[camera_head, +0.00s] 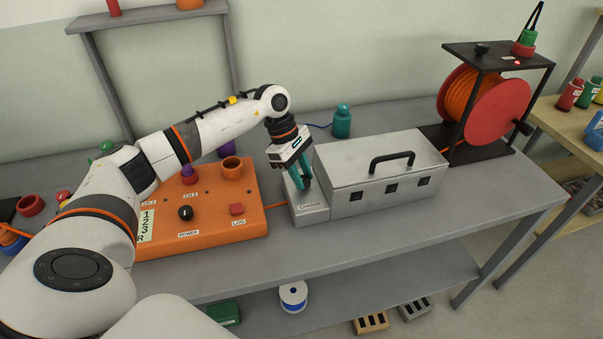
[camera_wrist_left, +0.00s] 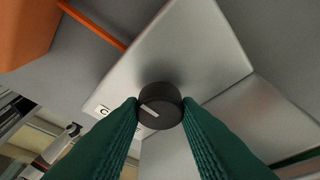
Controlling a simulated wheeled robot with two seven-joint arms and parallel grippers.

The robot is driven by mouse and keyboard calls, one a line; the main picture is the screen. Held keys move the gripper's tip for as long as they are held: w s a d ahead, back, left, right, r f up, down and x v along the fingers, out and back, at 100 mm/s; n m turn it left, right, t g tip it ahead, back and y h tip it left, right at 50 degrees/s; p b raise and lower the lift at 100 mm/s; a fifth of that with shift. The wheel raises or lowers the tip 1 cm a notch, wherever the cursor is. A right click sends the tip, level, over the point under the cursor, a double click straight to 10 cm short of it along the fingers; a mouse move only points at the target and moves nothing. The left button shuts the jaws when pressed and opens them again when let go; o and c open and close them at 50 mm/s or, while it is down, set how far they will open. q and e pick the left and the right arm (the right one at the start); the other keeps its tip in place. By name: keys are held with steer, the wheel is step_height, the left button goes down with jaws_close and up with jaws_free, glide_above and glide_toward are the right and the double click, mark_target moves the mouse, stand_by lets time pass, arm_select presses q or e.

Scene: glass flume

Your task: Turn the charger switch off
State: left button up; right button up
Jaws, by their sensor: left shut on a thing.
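The charger (camera_head: 312,215) is a small light-grey box with a "CHARGE" label on its front, between the orange panel and the large grey case. Its switch is a round black knob (camera_wrist_left: 160,105) with a white pointer line, seen close up in the left wrist view. My left gripper (camera_head: 304,184) reaches down over the charger, and its green fingers are shut on the knob, one on each side. The left wrist view also shows part of the white label (camera_wrist_left: 104,112). My right gripper is not in view.
The orange panel (camera_head: 205,220) with a black knob and red button stands left of the charger. The grey case (camera_head: 345,170) with a black handle stands close on the right. A teal bottle (camera_head: 342,122) is behind, and a red-orange cable reel (camera_head: 498,110) stands further right.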

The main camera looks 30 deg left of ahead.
arm_select(q)
steer(key=shift+n, duration=0.3)
steer(key=n+b, duration=0.1)
steer(key=n+t, duration=0.1)
steer(key=n, duration=0.1)
steer(key=shift+s+f+n+t+y+b, duration=0.1)
steer(key=shift+s+n+t+y+b, duration=0.05)
steer(key=shift+n+t+y+b, duration=0.2)
steer(key=n, duration=0.2)
steer(key=n+t+y+b, duration=0.1)
steer(key=n, duration=0.1)
steer(key=shift+d+n+t+b, duration=0.1)
steer(key=shift+n+t+b, duration=0.15)
steer(key=shift+b, duration=0.05)
steer(key=n+y+b, duration=0.1)
steer(key=n, duration=0.1)
steer(key=n+b, duration=0.1)
steer(key=n, duration=0.2)
steer(key=shift+s+d+t+y+b, duration=0.1)
steer(key=shift+t+y+b, duration=0.2)
steer(key=shift+t+y, duration=0.1)
steer(key=shift+d+n+y+b, duration=0.1)
steer(key=shift+n+y+b, duration=0.65)
steer(key=shift+n, duration=1.25)
steer(key=o, duration=1)
